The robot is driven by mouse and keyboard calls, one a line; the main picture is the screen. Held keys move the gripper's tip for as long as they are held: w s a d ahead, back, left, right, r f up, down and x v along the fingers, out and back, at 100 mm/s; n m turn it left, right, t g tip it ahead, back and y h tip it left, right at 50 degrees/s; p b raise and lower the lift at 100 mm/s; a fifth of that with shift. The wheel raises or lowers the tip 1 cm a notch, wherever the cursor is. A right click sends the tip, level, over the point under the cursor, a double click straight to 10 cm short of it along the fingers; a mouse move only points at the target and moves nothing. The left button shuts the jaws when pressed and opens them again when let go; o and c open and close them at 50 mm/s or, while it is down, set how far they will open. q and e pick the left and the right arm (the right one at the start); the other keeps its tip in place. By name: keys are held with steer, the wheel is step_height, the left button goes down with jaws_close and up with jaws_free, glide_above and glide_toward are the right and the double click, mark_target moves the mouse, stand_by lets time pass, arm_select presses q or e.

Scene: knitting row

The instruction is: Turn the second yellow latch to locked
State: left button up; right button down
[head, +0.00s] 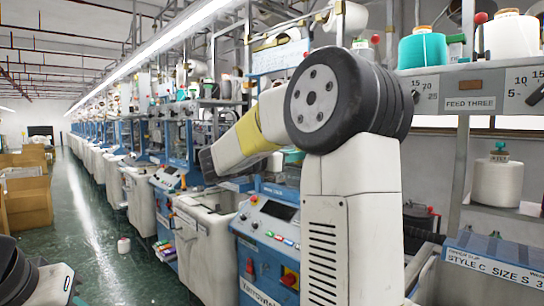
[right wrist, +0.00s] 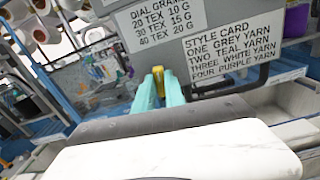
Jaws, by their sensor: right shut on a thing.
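In the right wrist view my right gripper (right wrist: 158,88) has teal fingers, shut on a small yellow piece. That yellow latch (right wrist: 158,75) shows only its upper part between the fingertips, just left of a grey sign plate. Its turned position cannot be read, and no other yellow latch is clear, so I cannot tell its place in the row. In the head view my right arm reaches left and away towards the blue machines, and its fingertips are hidden. Part of my left arm shows at the lower left corner, without its gripper.
The grey sign plate (right wrist: 225,45) with the dial and style card text stands close right of the fingers. A blue-and-white machine (head: 268,235) with buttons stands beside my right arm.

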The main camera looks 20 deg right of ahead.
steer(key=shift+s+d+f+m, duration=0.1)
steer(key=shift+m, duration=4.1)
steer(key=shift+s+f+m, duration=0.1)
steer(key=shift+m, duration=4.1)
steer(key=c, duration=1.4)
jaws_free()
